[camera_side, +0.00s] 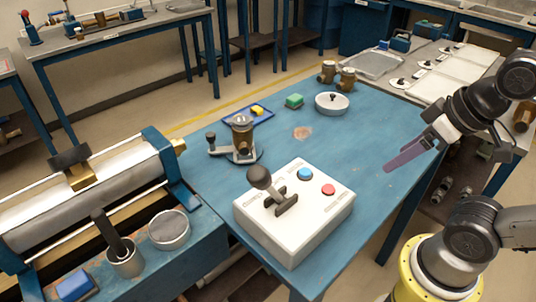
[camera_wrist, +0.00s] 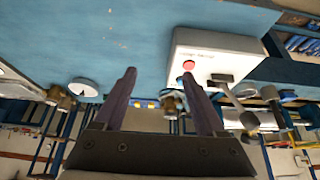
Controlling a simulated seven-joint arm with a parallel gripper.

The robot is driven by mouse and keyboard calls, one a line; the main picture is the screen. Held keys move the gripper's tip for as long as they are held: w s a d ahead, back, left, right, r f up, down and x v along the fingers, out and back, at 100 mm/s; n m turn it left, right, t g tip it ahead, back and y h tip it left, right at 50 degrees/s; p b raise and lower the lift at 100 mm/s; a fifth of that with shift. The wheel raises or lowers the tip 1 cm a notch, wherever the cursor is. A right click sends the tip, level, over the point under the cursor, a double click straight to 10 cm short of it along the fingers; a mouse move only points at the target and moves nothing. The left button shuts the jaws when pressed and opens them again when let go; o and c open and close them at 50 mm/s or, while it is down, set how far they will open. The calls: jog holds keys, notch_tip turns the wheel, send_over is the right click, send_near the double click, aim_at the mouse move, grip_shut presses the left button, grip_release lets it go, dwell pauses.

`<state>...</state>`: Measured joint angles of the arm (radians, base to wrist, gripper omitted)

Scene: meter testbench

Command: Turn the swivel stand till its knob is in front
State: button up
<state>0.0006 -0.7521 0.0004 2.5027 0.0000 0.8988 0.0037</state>
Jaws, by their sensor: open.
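The swivel stand (camera_side: 243,156) is on the blue table, left of its middle in the side view. It has a round dark base and carries a brass meter body (camera_side: 242,133). A grey arm reaches out to the left, with a dark knob (camera_side: 211,137) standing upright at its end. My gripper (camera_side: 388,168) is open and empty above the table's right edge, well apart from the stand. In the wrist view my gripper (camera_wrist: 159,72) shows two parted purple fingers. A brass part, probably the stand's meter (camera_wrist: 171,104), shows beyond them, partly hidden by the right finger.
A white control box (camera_side: 293,214) with a black lever, blue button and red button stands in front of the stand. Behind are a blue tray (camera_side: 262,123), green sponge (camera_side: 294,101), white bowl (camera_side: 332,107) and brass fittings (camera_side: 346,78). The table's right part is clear.

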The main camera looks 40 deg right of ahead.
jog(key=shift+w+r, duration=0.15)
jog(key=shift+r, duration=0.2)
jog(key=shift+c, duration=1.2)
jog(key=shift+t, duration=0.6)
jog(key=w+r, duration=0.5)
jog(key=r, duration=0.1)
jog(key=w+r, duration=0.3)
jog(key=shift+w+a, duration=0.3)
jog(key=shift+c, duration=0.6)
jog(key=w+a+r, duration=0.2)
jog(key=w+r, duration=0.2)
jog(key=w, duration=0.7)
jog(key=n+g, duration=0.2)
send_over(211, 134)
jog(key=s, duration=0.6)
notch_tip(211, 134, down, 12)
jog(key=shift+y, duration=0.4)
jog(key=x, duration=0.8)
jog(key=d+x, duration=0.1)
jog(key=x, duration=0.4)
jog(key=shift+f, duration=0.1)
grip_shut()
